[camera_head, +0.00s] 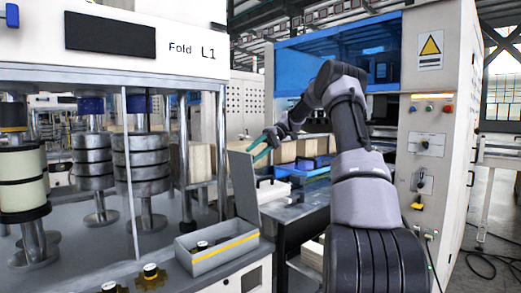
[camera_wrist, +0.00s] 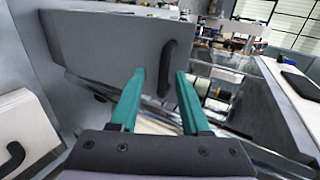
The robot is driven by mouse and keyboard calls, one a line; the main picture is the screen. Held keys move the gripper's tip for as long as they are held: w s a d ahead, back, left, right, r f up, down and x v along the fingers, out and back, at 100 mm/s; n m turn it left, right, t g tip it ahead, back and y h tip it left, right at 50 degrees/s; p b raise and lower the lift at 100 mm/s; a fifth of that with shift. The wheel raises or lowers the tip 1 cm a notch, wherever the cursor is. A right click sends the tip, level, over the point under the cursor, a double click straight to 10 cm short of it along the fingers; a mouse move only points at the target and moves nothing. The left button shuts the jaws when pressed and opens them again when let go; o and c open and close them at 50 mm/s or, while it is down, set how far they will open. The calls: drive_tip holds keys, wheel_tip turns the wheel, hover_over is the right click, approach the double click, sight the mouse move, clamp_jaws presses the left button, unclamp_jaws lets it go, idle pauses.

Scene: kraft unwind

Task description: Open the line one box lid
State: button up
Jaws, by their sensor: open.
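The line one box (camera_head: 207,264) is a grey open-topped tray with a yellow stripe, on the front of the machine marked "Fold L1". Dark round parts show inside it. Its grey lid (camera_head: 243,188) stands nearly upright at the box's right end, so the box is uncovered. In the wrist view the lid (camera_wrist: 100,45) appears as a large grey panel with a dark curved handle (camera_wrist: 168,68). My gripper (camera_head: 254,153) is by the lid's upper edge. Its teal fingers are open and point toward the handle in the wrist view (camera_wrist: 160,74); whether they touch the lid cannot be told.
Steel posts with stacked rolls (camera_head: 146,165) stand left, behind the box. Brass-coloured parts (camera_head: 151,273) lie on the front ledge. A dark bench (camera_head: 300,222) with white and blue trays stands right of the lid. A control cabinet (camera_head: 432,110) is farther right.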

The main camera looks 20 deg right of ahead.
drive_tip(key=v, duration=1)
drive_tip(key=shift+d, duration=0.2)
drive_tip(key=s+a+r+m+t+h, duration=0.2)
drive_tip(key=s+a+r+h, duration=0.2)
drive_tip(key=s+a+h, duration=0.7)
drive_tip(key=s+a+f+m+t, duration=0.1)
drive_tip(key=s+t, duration=0.4)
drive_tip(key=s, duration=0.7)
drive_tip(key=s+a+f+m+t+y, duration=0.1)
drive_tip(key=s+m+t, duration=0.4)
drive_tip(key=s, duration=0.7)
drive_tip(key=shift+s+a+f+m+y, duration=0.35)
drive_tip(key=shift+a+f, duration=0.2)
drive_tip(key=shift+f, duration=0.4)
